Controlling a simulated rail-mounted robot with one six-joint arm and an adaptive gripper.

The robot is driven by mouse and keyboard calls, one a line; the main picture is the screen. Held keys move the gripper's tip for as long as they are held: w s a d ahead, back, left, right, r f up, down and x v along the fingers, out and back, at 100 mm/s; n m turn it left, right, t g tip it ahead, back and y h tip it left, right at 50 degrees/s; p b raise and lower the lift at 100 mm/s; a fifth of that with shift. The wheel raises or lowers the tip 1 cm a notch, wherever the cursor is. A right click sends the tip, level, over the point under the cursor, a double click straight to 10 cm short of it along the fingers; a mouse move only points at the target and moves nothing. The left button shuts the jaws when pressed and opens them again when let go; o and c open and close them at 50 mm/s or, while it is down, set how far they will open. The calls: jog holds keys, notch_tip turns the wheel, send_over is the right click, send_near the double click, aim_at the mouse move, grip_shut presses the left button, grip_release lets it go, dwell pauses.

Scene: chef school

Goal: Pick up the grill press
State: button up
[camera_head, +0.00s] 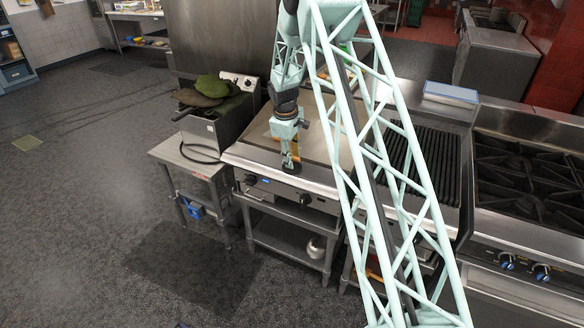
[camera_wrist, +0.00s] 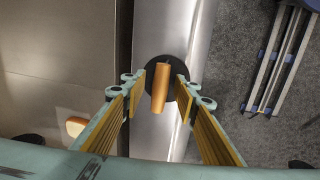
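The grill press shows in the wrist view as a round black plate with an orange wooden handle (camera_wrist: 160,88). It lies on a pale metal strip at the griddle's front edge. In the head view its dark plate (camera_head: 291,167) shows just below my gripper (camera_head: 288,152), which hides most of the press. My gripper (camera_wrist: 164,84) is open in the wrist view. Its two yellow-padded fingers stand one on each side of the handle, with a gap visible on both sides. The remaining height between fingertips and handle is hard to tell.
The flat griddle (camera_head: 322,124) lies behind the press, with an orange-brown piece (camera_wrist: 76,127) on it. A fryer with dark green items (camera_head: 212,90) stands left, a ribbed grill (camera_head: 432,160) and burner stove (camera_head: 530,180) right.

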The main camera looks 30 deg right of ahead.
jog(key=shift+c, duration=0.7)
grip_shut()
jog(key=shift+r, duration=0.1)
jog(key=shift+r, duration=1.75)
jog(key=s+a, duration=0.1)
jog(key=s, duration=0.6)
jog(key=s+a+r, duration=0.1)
jog(key=s+a, duration=0.1)
jog(key=s, duration=0.6)
jog(key=shift+s+a+r+b, duration=0.2)
jog(key=shift+s+a+b, duration=0.05)
jog(key=shift+a+b, duration=0.1)
